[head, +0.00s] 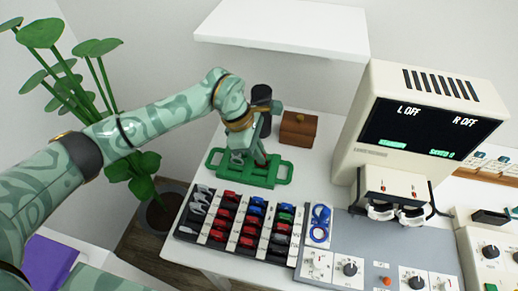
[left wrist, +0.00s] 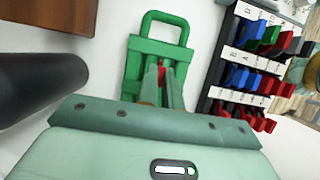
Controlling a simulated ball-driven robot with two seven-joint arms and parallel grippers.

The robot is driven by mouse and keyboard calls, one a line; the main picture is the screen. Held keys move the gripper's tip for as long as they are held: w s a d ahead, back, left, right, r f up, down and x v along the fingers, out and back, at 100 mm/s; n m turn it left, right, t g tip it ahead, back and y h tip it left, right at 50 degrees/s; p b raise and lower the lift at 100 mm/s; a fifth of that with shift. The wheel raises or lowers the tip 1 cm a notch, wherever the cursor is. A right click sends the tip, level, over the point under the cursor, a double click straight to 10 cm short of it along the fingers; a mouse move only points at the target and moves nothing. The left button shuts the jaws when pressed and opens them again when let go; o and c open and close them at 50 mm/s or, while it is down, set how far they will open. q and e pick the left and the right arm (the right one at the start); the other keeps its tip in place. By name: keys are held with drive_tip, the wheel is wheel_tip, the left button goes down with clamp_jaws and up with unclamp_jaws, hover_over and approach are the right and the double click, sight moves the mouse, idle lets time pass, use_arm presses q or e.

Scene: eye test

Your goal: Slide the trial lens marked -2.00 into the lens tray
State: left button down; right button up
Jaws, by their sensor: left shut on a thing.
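My left gripper (head: 262,160) reaches down at the green tray (head: 242,178), a flat piece with looped handles that lies on the white table. The tray also shows in the left wrist view (left wrist: 133,68), under the fingers. The left gripper (left wrist: 164,84) is shut on a small red piece (left wrist: 162,70), which looks like a red-handled trial lens. The fingers hide most of it, and no marking on it can be read. I cannot tell whether it touches the tray. My right gripper is in neither view.
A black rack (head: 177,233) of red, blue, green, black and clear lenses stands in front of the tray. A dark cylinder (head: 262,95) and brown box (head: 298,129) stand behind. A cream eye-test machine (head: 345,130) stands right; a plant (head: 145,165) is left.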

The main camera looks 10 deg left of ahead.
use_arm(q)
drive_tip(key=shift+f, duration=0.7)
drive_tip(key=shift+b, duration=0.3)
drive_tip(key=c, duration=1.5)
unclamp_jaws()
drive_tip(key=p+v, duration=0.3)
drive_tip(key=v, duration=1.3)
